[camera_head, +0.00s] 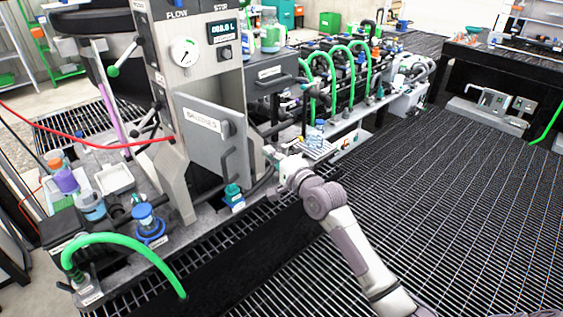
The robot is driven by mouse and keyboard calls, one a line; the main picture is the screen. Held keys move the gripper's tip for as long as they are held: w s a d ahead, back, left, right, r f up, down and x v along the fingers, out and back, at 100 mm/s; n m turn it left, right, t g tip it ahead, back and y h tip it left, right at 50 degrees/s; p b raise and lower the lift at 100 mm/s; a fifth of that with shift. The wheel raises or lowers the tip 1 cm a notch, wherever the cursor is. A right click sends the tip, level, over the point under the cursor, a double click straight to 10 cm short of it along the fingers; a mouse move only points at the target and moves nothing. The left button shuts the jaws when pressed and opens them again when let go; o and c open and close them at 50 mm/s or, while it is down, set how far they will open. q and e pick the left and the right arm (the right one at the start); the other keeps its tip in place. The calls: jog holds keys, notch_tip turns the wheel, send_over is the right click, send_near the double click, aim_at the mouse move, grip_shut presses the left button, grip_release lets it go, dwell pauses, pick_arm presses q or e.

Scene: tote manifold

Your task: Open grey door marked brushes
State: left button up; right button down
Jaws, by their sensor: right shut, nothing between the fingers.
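The grey door (203,140) with a white label, which seems to read BRUSHES, is on the front of the tall grey cabinet (168,45). It appears to stand at an angle to the cabinet, partly open, with its free edge on the right. A dark curved handle (228,165) is on its right side. My right gripper (268,155) is to the right of the handle, shut and empty, and seems apart from it. Its small fingertips are hard to make out. My left gripper is not in view.
A blue-green fitting (233,196) sits below the door. A green hose (125,242) arches at the front left. A bench with green hoses (350,75) and small bottles lies behind my right gripper. The dark grated floor (455,190) at right is clear.

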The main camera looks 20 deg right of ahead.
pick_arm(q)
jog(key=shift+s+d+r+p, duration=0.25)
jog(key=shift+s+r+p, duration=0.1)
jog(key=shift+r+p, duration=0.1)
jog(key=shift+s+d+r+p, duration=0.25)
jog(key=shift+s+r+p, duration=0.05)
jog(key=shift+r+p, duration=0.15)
pick_arm(e)
jog(key=a, duration=0.2)
jog(key=s+a, duration=0.1)
jog(key=shift+s+a, duration=0.1)
jog(key=shift+a, duration=0.25)
